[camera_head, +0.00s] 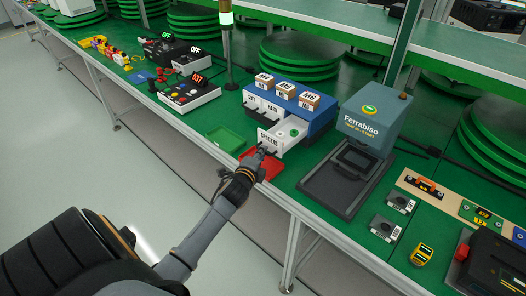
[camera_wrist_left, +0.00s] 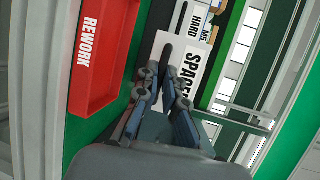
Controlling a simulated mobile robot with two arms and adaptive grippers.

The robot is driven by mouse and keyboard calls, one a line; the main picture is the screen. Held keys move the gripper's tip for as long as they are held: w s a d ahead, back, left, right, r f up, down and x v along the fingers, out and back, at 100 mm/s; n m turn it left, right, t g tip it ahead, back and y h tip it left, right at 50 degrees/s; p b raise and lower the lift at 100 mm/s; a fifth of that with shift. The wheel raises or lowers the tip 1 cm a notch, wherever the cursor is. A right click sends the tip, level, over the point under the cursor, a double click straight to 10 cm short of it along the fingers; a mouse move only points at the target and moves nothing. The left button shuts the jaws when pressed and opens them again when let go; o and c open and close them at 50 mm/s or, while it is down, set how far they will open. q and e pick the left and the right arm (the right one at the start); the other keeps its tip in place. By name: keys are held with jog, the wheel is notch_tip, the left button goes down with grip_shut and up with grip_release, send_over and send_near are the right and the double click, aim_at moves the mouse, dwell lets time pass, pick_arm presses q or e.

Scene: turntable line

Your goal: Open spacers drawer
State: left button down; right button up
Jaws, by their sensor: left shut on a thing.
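The white spacers drawer (camera_head: 269,142) is pulled out from the blue drawer cabinet (camera_head: 312,124), and its inside shows with a round green-and-white item in it. In the left wrist view its SPACERS front (camera_wrist_left: 191,68) lies right ahead of the fingers. My left gripper (camera_head: 265,151) is at the front of this drawer, with its fingers (camera_wrist_left: 168,78) closed on the dark handle. The fingers partly cover the handle and the label. The HARD drawer (camera_wrist_left: 197,22) beside it looks shut. My right gripper is in neither view.
A red REWORK tray (camera_head: 262,169) lies below the drawer, close to my left gripper. A green tray (camera_head: 224,139) is to the left. Several M6-type boxes (camera_head: 285,90) stand on the cabinet. The Ferrabiso machine (camera_head: 372,122) stands to the right.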

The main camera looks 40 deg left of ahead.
pick_arm(q)
jog(key=c, duration=1.6)
grip_release()
jog(key=shift+o, duration=0.8)
jog(key=v, duration=1.2)
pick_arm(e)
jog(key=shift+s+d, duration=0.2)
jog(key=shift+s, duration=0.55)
pick_arm(q)
jog(key=shift+f, duration=0.1)
